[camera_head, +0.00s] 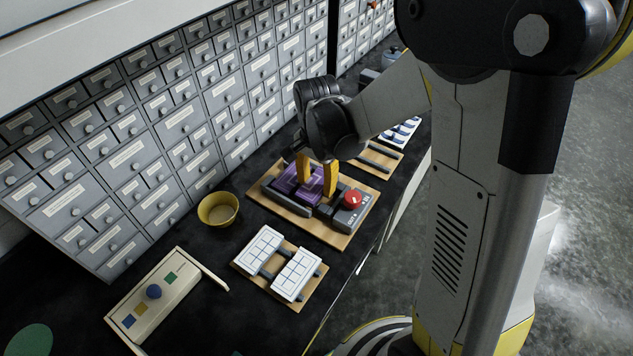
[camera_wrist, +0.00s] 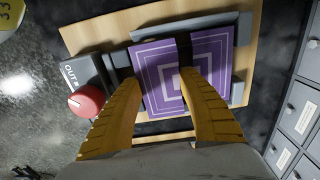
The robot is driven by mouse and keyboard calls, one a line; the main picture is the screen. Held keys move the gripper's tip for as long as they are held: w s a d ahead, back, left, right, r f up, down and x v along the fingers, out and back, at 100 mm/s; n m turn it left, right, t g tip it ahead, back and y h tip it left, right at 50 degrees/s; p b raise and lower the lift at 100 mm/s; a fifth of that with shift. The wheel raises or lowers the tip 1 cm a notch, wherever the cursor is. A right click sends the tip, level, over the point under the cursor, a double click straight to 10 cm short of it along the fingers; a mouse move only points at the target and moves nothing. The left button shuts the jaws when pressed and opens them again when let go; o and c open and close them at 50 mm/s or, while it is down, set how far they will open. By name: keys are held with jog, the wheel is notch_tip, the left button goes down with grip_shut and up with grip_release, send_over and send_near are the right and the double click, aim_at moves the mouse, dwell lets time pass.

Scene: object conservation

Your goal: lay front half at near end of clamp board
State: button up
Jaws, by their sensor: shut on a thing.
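The clamp board (camera_head: 342,240) is a wooden board with grey rails and a red knob (camera_head: 352,198) at its near right end. It also shows in the wrist view (camera_wrist: 98,36). Two purple halves with pale nested-square lines are on it. My gripper (camera_head: 316,186) points down over the board. In the wrist view, its yellow fingers (camera_wrist: 156,76) are shut on the front half (camera_wrist: 160,72), the one nearer the knob. The other half (camera_wrist: 213,55) lies beside it across a narrow dark gap. I cannot tell whether the held half touches the board.
A yellow bowl (camera_head: 218,208) stands left of the board. A board with white gridded plates (camera_head: 297,274) lies nearer, and a cream tray (camera_head: 125,310) with coloured shapes lies front left. Grey drawers (camera_head: 150,130) line the back. More boards (camera_head: 385,158) lie farther along the black counter.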

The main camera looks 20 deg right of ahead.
jog(key=shift+f+b, duration=0.7)
jog(key=shift+f, duration=0.15)
dwell(0.5)
jog(key=o, duration=1.3)
jog(key=shift+o, duration=0.2)
jog(key=shift+r, duration=0.1)
notch_tip(320, 180, up, 12)
